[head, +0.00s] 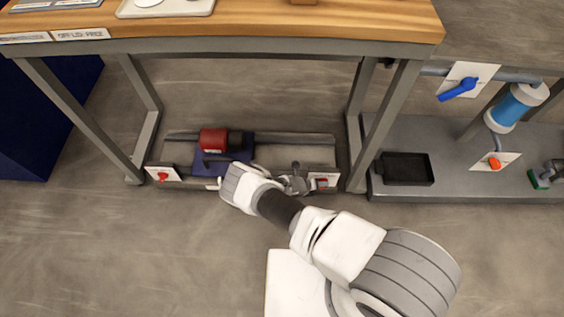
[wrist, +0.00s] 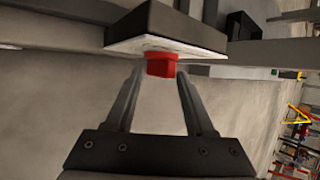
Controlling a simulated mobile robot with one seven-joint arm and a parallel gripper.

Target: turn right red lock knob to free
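The right red lock knob (head: 322,183) sits on a white plate at the right end of the low rail under the table. It also shows in the wrist view (wrist: 160,66), under a dark box with a white plate. My gripper (wrist: 159,72) is open, with one fingertip on each side of the knob in that view and a gap on both sides. I cannot tell how deep the knob is between the fingers. In the head view my gripper (head: 304,184) is small, just left of the knob. A second red knob (head: 163,176) is on the left plate.
A red cylinder (head: 213,140) on a blue block sits on the rail. The wooden table (head: 250,22) is above, with grey legs (head: 384,125) close to the right knob. A black tray (head: 405,169) and a blue valve handle (head: 457,89) are at the right. Floor in front is clear.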

